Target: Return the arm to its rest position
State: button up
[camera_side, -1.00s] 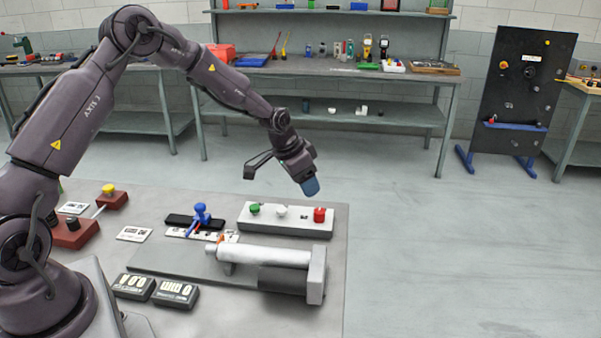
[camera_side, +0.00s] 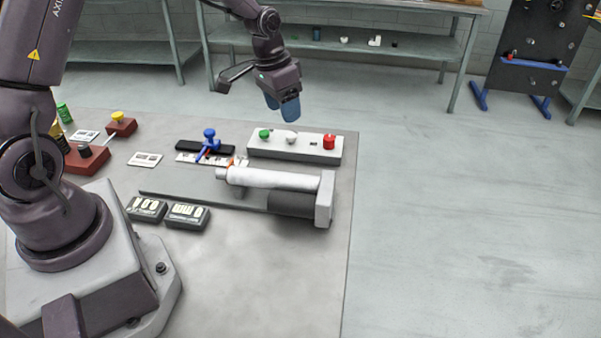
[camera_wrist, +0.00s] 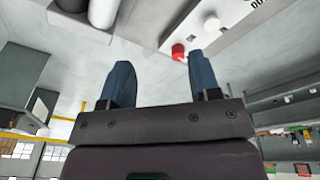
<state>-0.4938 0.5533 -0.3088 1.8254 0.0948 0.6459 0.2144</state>
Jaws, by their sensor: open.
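My gripper (camera_side: 283,105) hangs in the air above the far right part of the grey table (camera_side: 255,285), over the white button box. Its two blue fingers also show in the wrist view (camera_wrist: 160,85), spread apart with nothing between them. My arm reaches over from the left side of the table. The button box (camera_side: 257,149) carries a green knob (camera_side: 264,134), a white knob (camera_side: 291,138) and a red button (camera_side: 329,142). The red button also shows in the wrist view (camera_wrist: 178,51). The gripper is apart from all of them.
A white cylinder (camera_side: 275,179) lies over a dark roller with a light end block (camera_side: 325,198). A blue-handled part (camera_side: 208,142) stands left of it. Two dark display boxes (camera_side: 187,216) sit nearer. A workbench (camera_side: 345,42) stands behind across open floor (camera_side: 450,220).

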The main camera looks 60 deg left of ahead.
jog(key=s+d+r+t, duration=0.2)
jog(key=s+d+r, duration=0.2)
jog(key=s+r, duration=0.5)
jog(key=s+d+r+t, duration=0.1)
jog(key=s+d+r, duration=0.4)
jog(key=s, duration=0.8)
notch_tip(320, 180, up, 4)
jog(key=shift+s+f+n+t+y, duration=0.1)
jog(key=shift+s+n+t+y, duration=0.2)
jog(key=shift+t+y, duration=0.1)
